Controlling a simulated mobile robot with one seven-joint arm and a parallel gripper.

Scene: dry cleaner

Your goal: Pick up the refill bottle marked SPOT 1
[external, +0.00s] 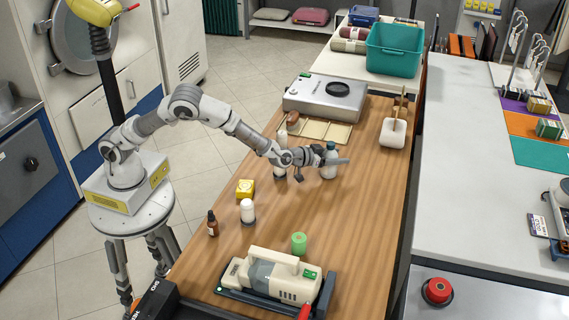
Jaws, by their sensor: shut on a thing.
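My gripper (333,161) is at the end of the outstretched arm, low over the middle of the wooden table. It is shut on a grey-blue bottle (329,171), which is upright between the fingers and partly covered by them. I cannot tell whether its base touches the table. Another white bottle (247,210) with a dark base stands nearer the front left. The markings on the bottles are too small to read, so I cannot tell which is SPOT 1.
A brown bottle (212,224), yellow box (245,188) and green cylinder (299,243) stand on the wooden table (355,240). A cream machine (275,277) fills the front. A grey flat device (325,98) and white block (392,132) are behind. The table right of the gripper is clear.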

